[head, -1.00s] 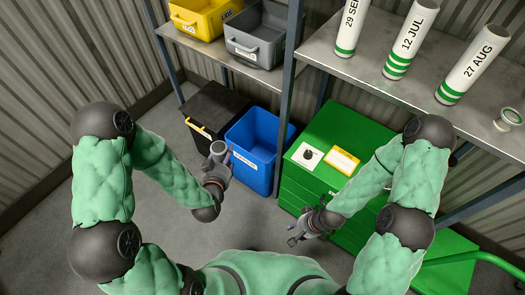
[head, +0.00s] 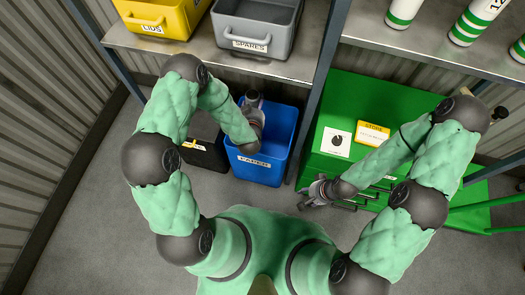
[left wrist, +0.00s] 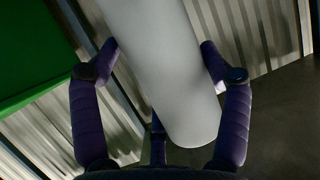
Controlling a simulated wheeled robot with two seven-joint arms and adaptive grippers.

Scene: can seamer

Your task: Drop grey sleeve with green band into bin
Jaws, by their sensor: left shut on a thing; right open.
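My left gripper (head: 254,104) is over the blue bin (head: 264,174) in the head view. It is shut on a plain pale grey sleeve (left wrist: 168,70), which fills the middle of the left wrist view between the two fingers. No green band shows on the part of the sleeve in view. In the head view the sleeve is mostly hidden by the gripper and forearm. The bin's label seems to read PAPER. My right gripper (head: 311,194) is open and empty, in front of the green cabinet.
A black bin (head: 203,155) stands left of the blue one, partly behind my left arm. A yellow box (head: 165,16) and a grey SPARES box (head: 257,32) sit on the shelf above. The green cabinet (head: 370,98) stands right. White sleeves with green bands (head: 473,24) stand on the right shelf.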

